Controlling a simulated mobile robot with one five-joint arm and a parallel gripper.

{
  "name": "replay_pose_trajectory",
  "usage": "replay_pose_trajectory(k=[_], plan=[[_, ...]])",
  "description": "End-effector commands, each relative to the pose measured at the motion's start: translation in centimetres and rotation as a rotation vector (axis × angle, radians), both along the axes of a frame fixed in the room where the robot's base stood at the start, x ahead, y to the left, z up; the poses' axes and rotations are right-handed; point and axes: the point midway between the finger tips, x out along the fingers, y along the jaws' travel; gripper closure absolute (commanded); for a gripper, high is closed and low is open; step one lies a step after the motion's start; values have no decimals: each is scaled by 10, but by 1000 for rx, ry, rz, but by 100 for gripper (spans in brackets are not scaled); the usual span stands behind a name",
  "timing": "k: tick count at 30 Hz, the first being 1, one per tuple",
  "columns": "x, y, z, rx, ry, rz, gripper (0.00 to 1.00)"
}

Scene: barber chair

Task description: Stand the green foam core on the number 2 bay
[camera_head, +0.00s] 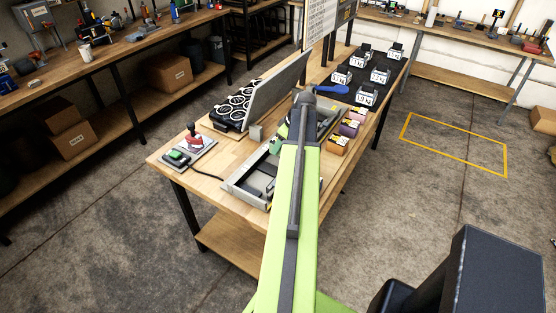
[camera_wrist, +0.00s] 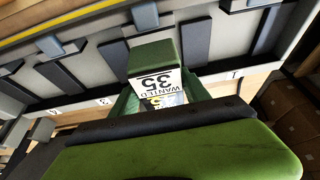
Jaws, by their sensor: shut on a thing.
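A wooden strip with bay numbers (camera_wrist: 236,75) runs below the rack. The 1 and what looks like a 3 show; the 2 is not clearly readable. In the head view my arm hides most of the gripper and core over the grey-framed rack (camera_head: 238,190).
Brown and purple blocks (camera_head: 349,128) sit right of the rack. Several labelled black stands (camera_head: 367,96) fill the far end.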

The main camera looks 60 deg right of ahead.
Motion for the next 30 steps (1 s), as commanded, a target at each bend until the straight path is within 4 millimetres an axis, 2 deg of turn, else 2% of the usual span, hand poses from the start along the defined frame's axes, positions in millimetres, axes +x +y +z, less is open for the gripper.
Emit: replay_pose_trajectory(k=[3,8,15,22,26,27,30], plan=[[8,1,-5,-1,0,-1,88],[8,1,-10,0,0,-1,88],[8,2,-48,0,0,0,88],[8,2,-44,0,0,1,88],[8,2,-48,1,0,1,88],[8,2,-48,1,1,1,45],[8,2,-47,0,1,2,31]])
